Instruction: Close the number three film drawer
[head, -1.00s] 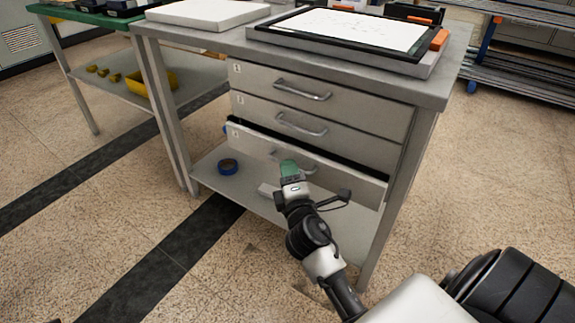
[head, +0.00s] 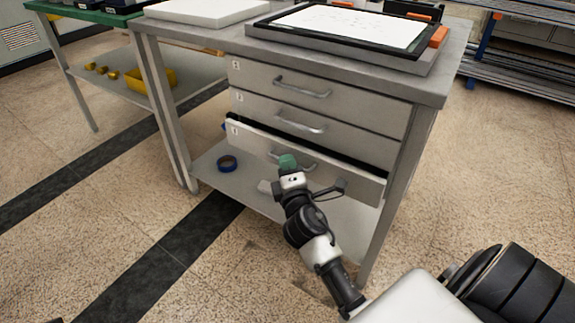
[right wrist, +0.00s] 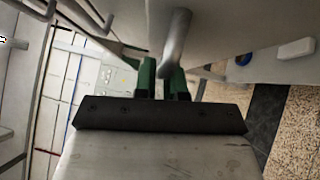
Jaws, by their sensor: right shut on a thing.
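The number three film drawer (head: 345,177) is the lowest of three grey drawers under the steel table. It stands out a little, with a dark gap along its top edge. My right gripper (head: 287,162), with green fingers, is at its bar handle (head: 308,165). In the right wrist view the handle (right wrist: 176,45) passes between the green fingers (right wrist: 161,80), and the gripper is shut on it. The gripper hides part of the handle in the head view. My left gripper is not in view.
The upper drawer (head: 350,95) and middle drawer (head: 350,132) are flush. A lower shelf (head: 222,184) carries a blue tape roll (head: 227,164). A table leg (head: 382,230) stands right of my right arm. The floor in front is open.

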